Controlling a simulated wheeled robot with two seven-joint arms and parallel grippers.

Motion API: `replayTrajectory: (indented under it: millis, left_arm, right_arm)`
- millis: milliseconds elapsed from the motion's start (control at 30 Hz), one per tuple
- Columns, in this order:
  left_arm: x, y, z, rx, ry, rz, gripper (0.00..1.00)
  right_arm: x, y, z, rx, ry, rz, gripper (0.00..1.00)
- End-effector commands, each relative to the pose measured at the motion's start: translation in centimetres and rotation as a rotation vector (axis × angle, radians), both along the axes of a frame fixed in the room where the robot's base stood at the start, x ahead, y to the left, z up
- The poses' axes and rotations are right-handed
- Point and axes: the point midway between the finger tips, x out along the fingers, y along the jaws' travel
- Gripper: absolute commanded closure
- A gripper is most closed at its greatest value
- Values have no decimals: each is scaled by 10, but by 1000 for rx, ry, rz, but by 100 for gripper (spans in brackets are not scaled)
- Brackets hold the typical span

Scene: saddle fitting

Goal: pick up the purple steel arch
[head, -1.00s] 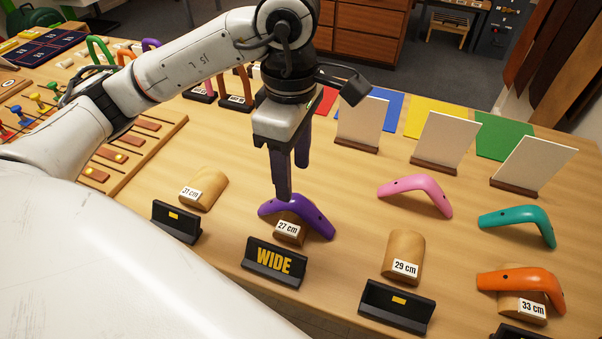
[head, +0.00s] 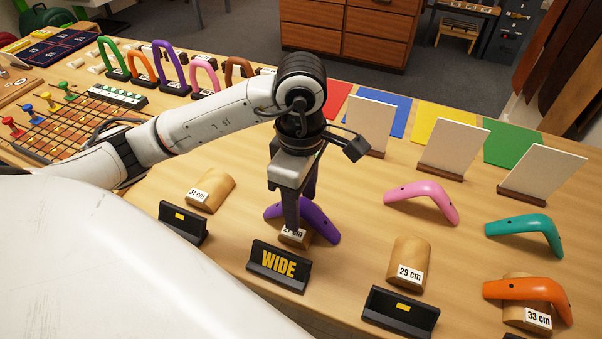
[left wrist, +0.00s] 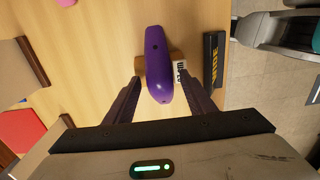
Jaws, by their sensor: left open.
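The purple steel arch (head: 320,221) rests over a wooden block labelled 27 cm (head: 296,240), behind the WIDE sign. My left gripper (head: 298,212) points down at the arch, and a finger hides part of it in the head view. In the left wrist view the arch (left wrist: 158,62) lies between the two spread fingers of the left gripper (left wrist: 163,92), with a gap on each side. The left gripper is open and holds nothing. My right gripper is in no view.
The WIDE sign (head: 279,264) stands just in front. A 31 cm block (head: 213,187) is to the left and a 29 cm block (head: 408,262) to the right. Pink (head: 424,199), teal (head: 528,231) and orange (head: 530,288) arches lie to the right. White panels (head: 452,147) stand behind.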

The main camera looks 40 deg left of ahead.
Motion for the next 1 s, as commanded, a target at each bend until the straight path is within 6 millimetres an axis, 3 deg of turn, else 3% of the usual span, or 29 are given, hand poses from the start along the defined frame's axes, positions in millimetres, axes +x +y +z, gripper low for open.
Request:
replayTrajectory:
  millis: [33,333,767,1000]
  left_arm:
    - [0,0,0,0,0,0,52]
    - [0,0,0,0,0,0,100]
    - [1,0,5,0,-3,1,100]
    - [2,1,34,2,-8,0,100]
  right_arm:
    - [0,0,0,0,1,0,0]
    - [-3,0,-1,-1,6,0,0]
    - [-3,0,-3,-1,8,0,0]
    - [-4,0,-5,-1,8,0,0]
